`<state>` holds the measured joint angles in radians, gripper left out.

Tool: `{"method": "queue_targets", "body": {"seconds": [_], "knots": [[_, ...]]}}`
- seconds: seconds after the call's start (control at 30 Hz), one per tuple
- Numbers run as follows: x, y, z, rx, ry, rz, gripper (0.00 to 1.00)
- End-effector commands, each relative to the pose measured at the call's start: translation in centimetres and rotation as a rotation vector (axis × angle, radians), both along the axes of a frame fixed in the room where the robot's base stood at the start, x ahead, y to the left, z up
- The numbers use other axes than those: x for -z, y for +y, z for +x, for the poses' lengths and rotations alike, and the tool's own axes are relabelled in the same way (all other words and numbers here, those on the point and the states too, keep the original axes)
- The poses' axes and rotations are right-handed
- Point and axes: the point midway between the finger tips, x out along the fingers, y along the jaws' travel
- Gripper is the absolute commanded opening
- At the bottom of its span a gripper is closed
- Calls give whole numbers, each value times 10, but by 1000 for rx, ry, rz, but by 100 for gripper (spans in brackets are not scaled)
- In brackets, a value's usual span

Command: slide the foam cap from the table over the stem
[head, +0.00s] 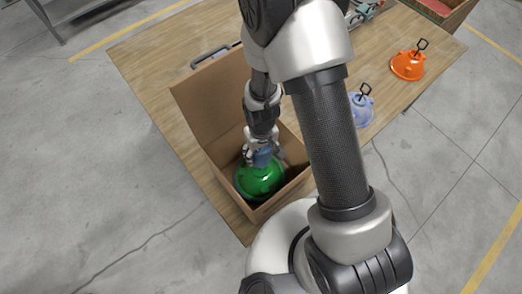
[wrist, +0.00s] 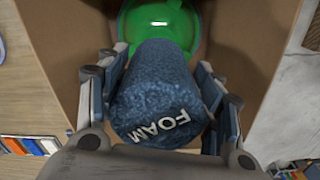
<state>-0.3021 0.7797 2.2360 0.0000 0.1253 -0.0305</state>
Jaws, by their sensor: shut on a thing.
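The foam cap (wrist: 158,90) is a speckled blue cylinder marked FOAM. My gripper (wrist: 162,80) is shut on it, with a finger on each side. In the head view the cap (head: 262,157) shows just under my gripper (head: 263,147), at the top of a green rounded glossy body (head: 260,182) in an open cardboard box (head: 205,95). The green body also shows beyond the cap in the wrist view (wrist: 190,18). No stem shows on the green body; the cap hides its top. I cannot tell whether the cap touches it.
The box stands near the corner of a wooden table (head: 150,60), its walls close around my gripper. An orange hood (head: 407,66) and a pale blue hood (head: 362,108), each with a dark hook, are to the right, beyond my arm.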

Motion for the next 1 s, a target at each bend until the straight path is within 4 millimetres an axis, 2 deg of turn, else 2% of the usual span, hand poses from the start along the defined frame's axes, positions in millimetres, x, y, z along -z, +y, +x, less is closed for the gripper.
{"method": "queue_targets", "body": {"seconds": [0.53, 1.0], "knots": [[24, 0, 0, 0, 0, 0, 51], [24, 0, 0, 0, 0, 0, 51]]}}
